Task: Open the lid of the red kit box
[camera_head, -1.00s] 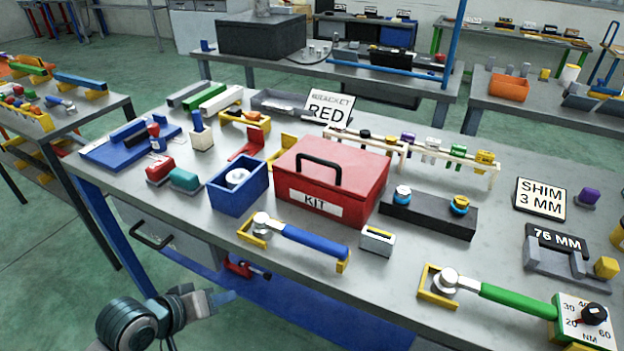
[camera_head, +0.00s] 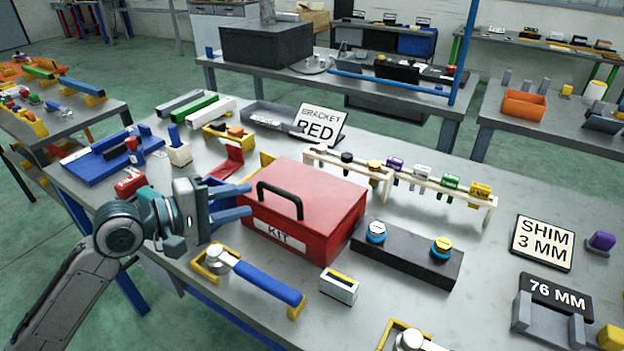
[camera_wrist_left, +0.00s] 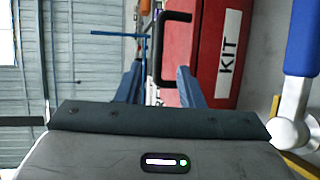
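The red kit box (camera_head: 318,215) stands on the grey workbench with its lid closed. Its white KIT label faces front, and a black handle (camera_head: 281,188) arches over the lid's front part. The box and label show sideways in the left wrist view (camera_wrist_left: 207,60). My left gripper (camera_head: 244,201) is at the box's front left corner, with two blue fingers apart and pointing toward the box. In the left wrist view the black handle (camera_wrist_left: 158,50) appears ahead, between the lines of the open fingers (camera_wrist_left: 158,80). Nothing is held. My right gripper is out of view.
A black block with two round caps (camera_head: 405,255) is right of the box. A red bracket (camera_head: 226,164) and RED sign (camera_head: 318,124) are behind.

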